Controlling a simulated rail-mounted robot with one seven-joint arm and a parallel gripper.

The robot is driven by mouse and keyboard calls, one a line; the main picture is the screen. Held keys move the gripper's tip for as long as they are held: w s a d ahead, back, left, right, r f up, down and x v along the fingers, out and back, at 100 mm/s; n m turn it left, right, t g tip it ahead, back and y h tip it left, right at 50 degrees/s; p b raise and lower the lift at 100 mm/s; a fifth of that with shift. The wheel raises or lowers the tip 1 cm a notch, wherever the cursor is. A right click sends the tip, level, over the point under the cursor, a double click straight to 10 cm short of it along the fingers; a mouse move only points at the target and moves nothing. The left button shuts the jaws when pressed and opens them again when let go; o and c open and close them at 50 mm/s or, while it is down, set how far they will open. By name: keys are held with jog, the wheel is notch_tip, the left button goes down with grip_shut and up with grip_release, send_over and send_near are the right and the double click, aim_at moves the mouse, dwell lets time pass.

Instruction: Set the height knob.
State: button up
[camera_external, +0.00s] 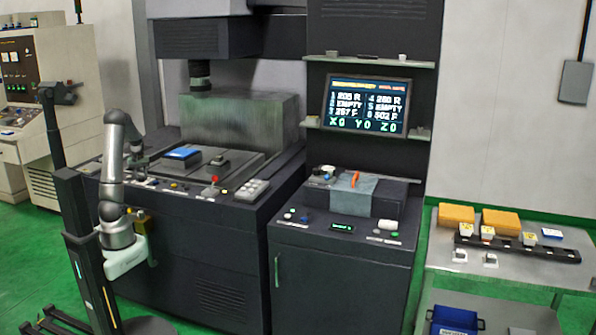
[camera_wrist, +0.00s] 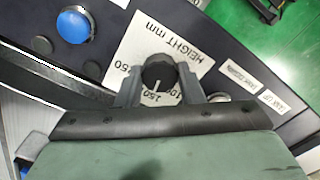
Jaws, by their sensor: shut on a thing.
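In the external view my gripper (camera_external: 137,160) is at the left end of the machine's front panel, where the knob is too small to make out.
A blue button (camera_wrist: 74,24) and dark round knobs sit left of the dial in the wrist view. Small white labels (camera_wrist: 238,77) lie to its right. In the external view a red-topped lever (camera_external: 214,181) stands farther right on the panel. Green floor lies beyond the edge.

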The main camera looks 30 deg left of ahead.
jog(key=shift+n, duration=0.9)
jog(key=o, duration=1)
notch_tip(320, 180, up, 18)
jog(key=shift+f, duration=0.25)
